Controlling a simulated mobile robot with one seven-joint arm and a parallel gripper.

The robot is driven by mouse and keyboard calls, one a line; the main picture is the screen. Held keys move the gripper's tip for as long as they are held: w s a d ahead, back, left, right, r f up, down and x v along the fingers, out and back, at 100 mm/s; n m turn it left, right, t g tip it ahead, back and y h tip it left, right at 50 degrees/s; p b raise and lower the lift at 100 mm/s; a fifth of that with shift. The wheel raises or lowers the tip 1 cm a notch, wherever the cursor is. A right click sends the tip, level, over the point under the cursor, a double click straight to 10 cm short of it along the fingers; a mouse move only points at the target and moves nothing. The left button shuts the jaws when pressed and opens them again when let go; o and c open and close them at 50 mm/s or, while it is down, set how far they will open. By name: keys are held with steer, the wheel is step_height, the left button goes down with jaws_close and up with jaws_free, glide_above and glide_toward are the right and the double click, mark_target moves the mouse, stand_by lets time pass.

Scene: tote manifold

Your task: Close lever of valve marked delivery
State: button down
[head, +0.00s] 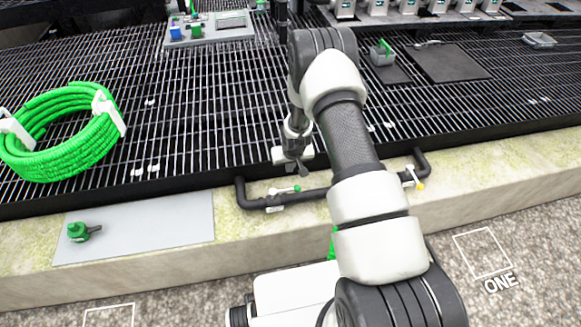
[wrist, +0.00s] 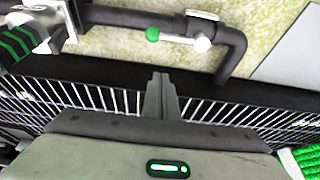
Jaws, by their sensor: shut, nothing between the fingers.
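A black pipe (head: 318,193) runs along the pale stone ledge. Its left valve has a lever with a green knob (head: 297,188), lying roughly along the pipe. A white tag (head: 274,208) hangs there, too small to read. Its right valve has a yellow knob (head: 420,186), partly beside my arm. My gripper (head: 303,171) is shut and empty, just behind the green-knobbed lever and apart from it. In the wrist view the shut fingers (wrist: 160,97) point at the dark grating edge, below the green knob (wrist: 152,34). I cannot read which valve is marked delivery.
A green hose coil (head: 60,133) lies on the black grating at left. A grey plate (head: 140,228) with a small green fitting (head: 78,232) lies on the ledge. My arm hides part of the pipe's middle.

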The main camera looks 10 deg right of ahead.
mark_target(285, 191)
step_height(285, 191, down, 7)
steer(key=s+b, duration=0.1)
steer(key=shift+s+f, duration=0.15)
steer(key=shift+s, duration=0.1)
steer(key=shift+s, duration=0.2)
stand_by(0.5)
